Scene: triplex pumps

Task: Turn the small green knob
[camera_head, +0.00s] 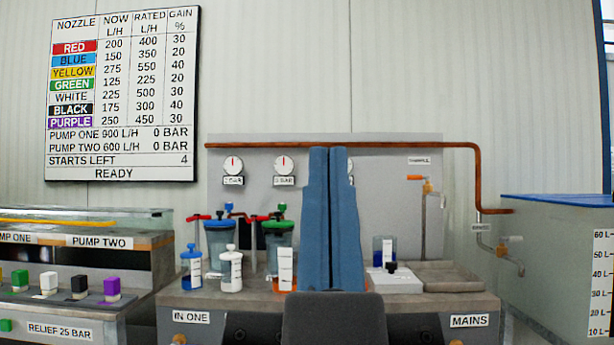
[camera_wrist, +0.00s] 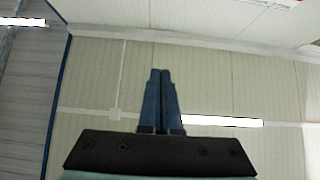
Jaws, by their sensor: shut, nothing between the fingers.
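Several green parts show in the head view. A green block-shaped knob (camera_head: 20,280) stands on the left bench, and a smaller green knob (camera_head: 6,325) sits low on that bench's front, cut by the left picture edge. A green top knob (camera_head: 281,208) is on the green-lidded canister (camera_head: 279,243). I cannot tell which one is the small green knob. My gripper (camera_head: 329,151) points up in front of the middle bench, right of all of them, touching none. Its blue fingers are together and empty; they also show in the wrist view (camera_wrist: 160,72). It hides part of the back panel.
A copper pipe (camera_head: 400,145) runs across the back panel. A blue-topped tank (camera_head: 560,240) stands at right. A board (camera_head: 122,95) hangs on the wall, reading READY.

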